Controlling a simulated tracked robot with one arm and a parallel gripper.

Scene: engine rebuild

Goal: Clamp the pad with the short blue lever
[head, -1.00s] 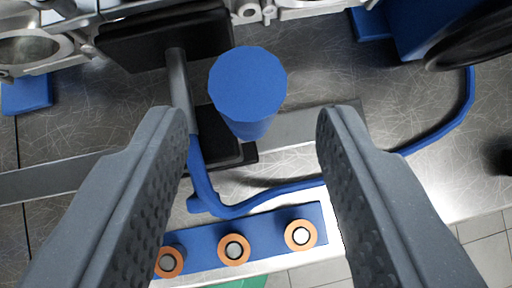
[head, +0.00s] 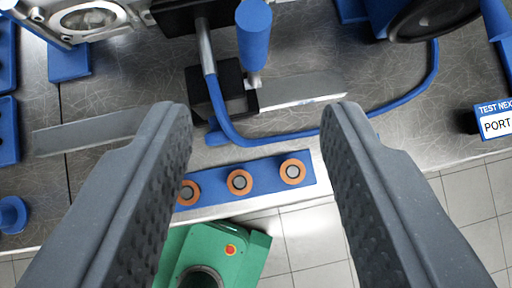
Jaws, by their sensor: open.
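The short blue lever (head: 254,32) is a thick blue handle that stands up from a small black block (head: 222,88) on the metal bench. A dark pad (head: 186,12) at the top edge sits on a grey rod (head: 205,48) that runs down beside the lever. I cannot tell whether the pad presses on the engine part. My gripper (head: 256,108) is open and empty, its two grey fingers wide apart. The lever stands beyond the fingertips, in line with the gap and not touched.
A blue hose (head: 395,104) curves from the block to the right. A blue strip with several orange rings (head: 240,181) lies at the bench's front edge. A flat metal bar (head: 300,88) crosses behind. A green machine (head: 212,250) stands below on the tiled floor. A sign (head: 494,122) is at right.

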